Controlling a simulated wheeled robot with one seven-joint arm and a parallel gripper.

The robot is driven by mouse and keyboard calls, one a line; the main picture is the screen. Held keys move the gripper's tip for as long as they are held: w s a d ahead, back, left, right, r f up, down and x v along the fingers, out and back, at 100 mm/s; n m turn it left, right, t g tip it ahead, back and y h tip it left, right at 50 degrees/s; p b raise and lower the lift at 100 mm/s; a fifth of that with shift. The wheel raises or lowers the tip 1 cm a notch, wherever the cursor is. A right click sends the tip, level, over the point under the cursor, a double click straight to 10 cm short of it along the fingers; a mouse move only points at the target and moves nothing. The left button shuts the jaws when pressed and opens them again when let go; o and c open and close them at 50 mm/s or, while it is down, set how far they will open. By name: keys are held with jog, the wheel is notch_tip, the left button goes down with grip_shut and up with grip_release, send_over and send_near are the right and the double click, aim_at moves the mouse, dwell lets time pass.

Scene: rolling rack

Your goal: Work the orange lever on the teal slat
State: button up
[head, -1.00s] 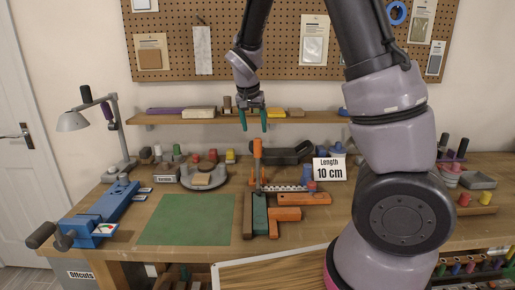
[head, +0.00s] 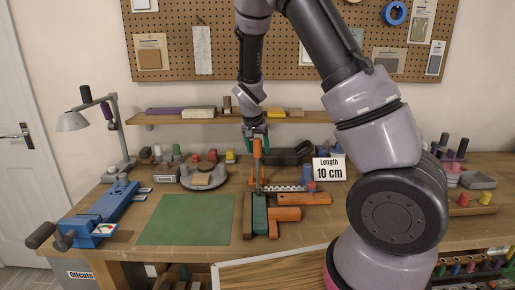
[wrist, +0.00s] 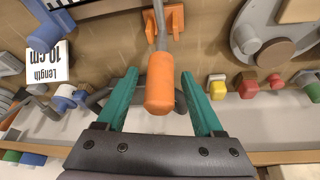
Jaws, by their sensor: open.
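The orange lever (head: 257,150) stands upright on the bench, with an orange grip on a grey shaft. Its orange bracket (head: 259,182) is at the base. The teal slat (head: 260,214) lies in front of it, between a brown slat and orange pieces. My gripper (head: 256,142) is at the top of the lever. In the wrist view the lever's orange grip (wrist: 160,83) lies between the two teal fingers of my gripper (wrist: 161,88), with a gap on each side. The fingers are open. The slat is not clear in the wrist view.
A "Length 10 cm" card (head: 329,169) stands right of the lever. A black tray (head: 288,154) lies behind it. A round grey stand (head: 203,178) is to the left. A green mat (head: 187,219) and a blue clamp tool (head: 98,216) are further left. A shelf (head: 190,118) runs behind.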

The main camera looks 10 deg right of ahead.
grip_shut()
dwell(1.3)
